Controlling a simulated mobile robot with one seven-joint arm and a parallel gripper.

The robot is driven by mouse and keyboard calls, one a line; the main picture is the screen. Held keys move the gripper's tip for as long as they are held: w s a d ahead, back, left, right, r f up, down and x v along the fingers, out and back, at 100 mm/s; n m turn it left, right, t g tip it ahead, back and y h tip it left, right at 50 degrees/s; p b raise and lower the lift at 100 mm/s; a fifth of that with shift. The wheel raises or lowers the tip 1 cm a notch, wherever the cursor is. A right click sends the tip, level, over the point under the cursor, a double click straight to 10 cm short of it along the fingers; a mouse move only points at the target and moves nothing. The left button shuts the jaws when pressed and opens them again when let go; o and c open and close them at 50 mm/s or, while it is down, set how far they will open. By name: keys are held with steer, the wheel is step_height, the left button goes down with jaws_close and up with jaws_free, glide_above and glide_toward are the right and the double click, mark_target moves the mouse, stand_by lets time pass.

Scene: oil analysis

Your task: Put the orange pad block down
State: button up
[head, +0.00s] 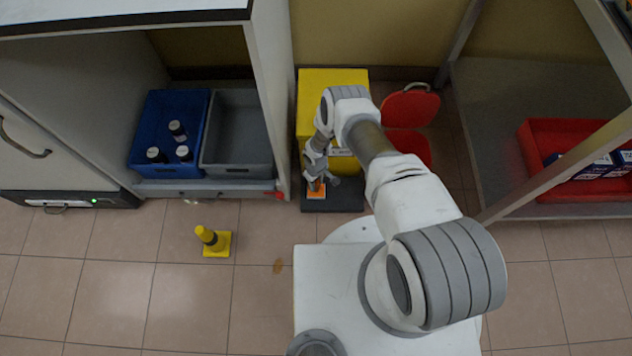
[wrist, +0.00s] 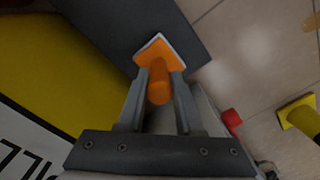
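The orange pad block (head: 316,191) shows in the head view at the tip of my gripper (head: 318,181), over a dark grey slab (head: 343,197) in front of the yellow box. In the wrist view, the orange block (wrist: 168,50) has a pale-edged flat pad and a round orange grip. My gripper (wrist: 159,80) has one finger on each side of the grip, close against it. The dark slab (wrist: 118,22) lies behind the pad in the wrist view. I cannot tell whether the pad touches the slab.
A yellow box (head: 312,85) stands behind the slab. A small yellow post (head: 207,236) stands on the tiled floor. A bench with blue (head: 150,125) and grey (head: 237,130) bins is left; a shelf with a red bin (head: 540,150) is right.

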steer(key=o, duration=0.3)
steer(key=shift+o, duration=0.2)
step_height(320, 180, up, 12)
steer(key=p, duration=0.5)
steer(key=shift+r, duration=0.2)
